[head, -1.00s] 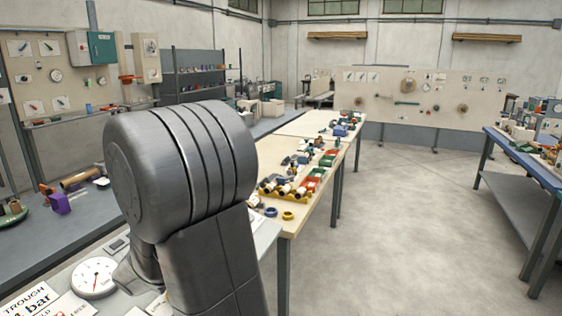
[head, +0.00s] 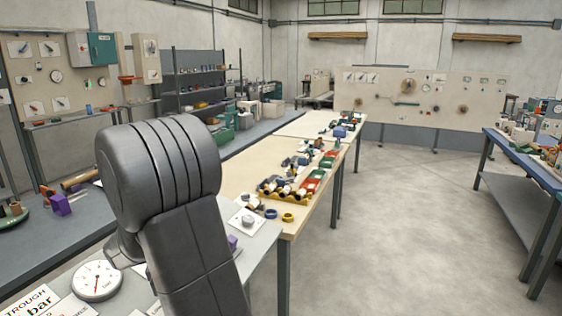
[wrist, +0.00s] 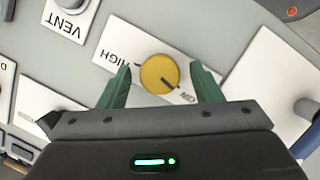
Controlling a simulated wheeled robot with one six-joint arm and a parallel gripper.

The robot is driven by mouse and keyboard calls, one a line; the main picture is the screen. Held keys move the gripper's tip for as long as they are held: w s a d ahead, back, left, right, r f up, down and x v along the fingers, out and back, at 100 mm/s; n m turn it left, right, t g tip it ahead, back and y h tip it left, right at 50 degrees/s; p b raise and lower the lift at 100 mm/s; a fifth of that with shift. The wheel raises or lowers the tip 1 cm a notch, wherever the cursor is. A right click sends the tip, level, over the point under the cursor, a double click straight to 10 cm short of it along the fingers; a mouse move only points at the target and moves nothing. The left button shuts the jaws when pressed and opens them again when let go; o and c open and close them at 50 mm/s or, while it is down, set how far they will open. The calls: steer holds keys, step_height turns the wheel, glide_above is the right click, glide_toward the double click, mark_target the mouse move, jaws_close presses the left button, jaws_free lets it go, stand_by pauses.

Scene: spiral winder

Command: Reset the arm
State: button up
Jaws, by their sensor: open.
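My gripper (wrist: 162,84) shows in the wrist view with its two green fingers apart. A round yellow knob (wrist: 159,72) with a dark pointer line lies between the fingertips in the picture. I cannot tell whether the fingers touch it. The knob is on a white plate (wrist: 128,48) marked HIGH and another, partly hidden word. In the head view my arm fills the left middle and my gripper is hidden.
A VENT plate (wrist: 66,28) is at the upper left of the wrist view. A dial gauge (head: 97,281) lies at the head view's lower left. A long bench (head: 262,175) with coloured parts and trays runs to the back. The floor (head: 400,230) right of it is clear.

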steer(key=m+p, duration=0.1)
steer(key=m, duration=0.1)
steer(key=m+g+p, duration=0.1)
steer(key=m, duration=0.1)
steer(key=shift+w+r+m, duration=0.15)
steer(key=shift+r+m, duration=0.05)
steer(key=shift+m, duration=0.1)
steer(key=shift+f+m+g+p, duration=0.15)
steer(key=shift+m+g+p, duration=0.6)
steer(key=shift+m, duration=0.55)
steer(key=shift+d, duration=0.2)
